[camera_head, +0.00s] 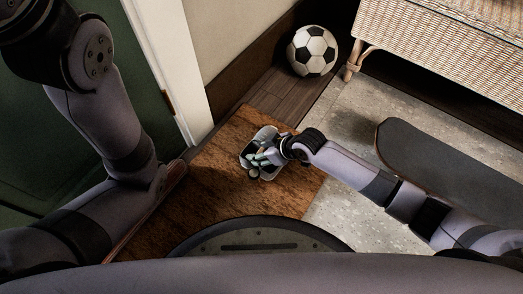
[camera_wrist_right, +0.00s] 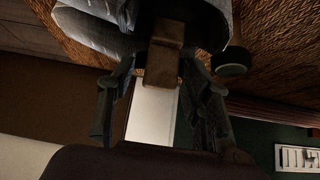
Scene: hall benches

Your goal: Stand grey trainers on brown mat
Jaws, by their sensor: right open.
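The brown mat (camera_head: 215,165) lies on the floor beside the door frame. The grey trainers (camera_head: 262,135) are on the mat, partly hidden by my right gripper (camera_head: 262,160), which is right over them. In the right wrist view, grey rounded shoe parts (camera_wrist_right: 95,32) show at the top, close beyond the fingertips, against the woven mat (camera_wrist_right: 275,45). My right gripper (camera_wrist_right: 160,85) is open there, with its two fingers apart. I cannot tell whether they touch the trainers. My left arm is at the left of the head view; its gripper is out of view.
A football (camera_head: 312,50) lies by the wall at the back. A wicker chest (camera_head: 450,45) stands at the upper right. A dark skateboard-like board (camera_head: 450,160) lies on the pale stone floor (camera_head: 350,125), near my right arm. A green door (camera_head: 125,70) is at the left.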

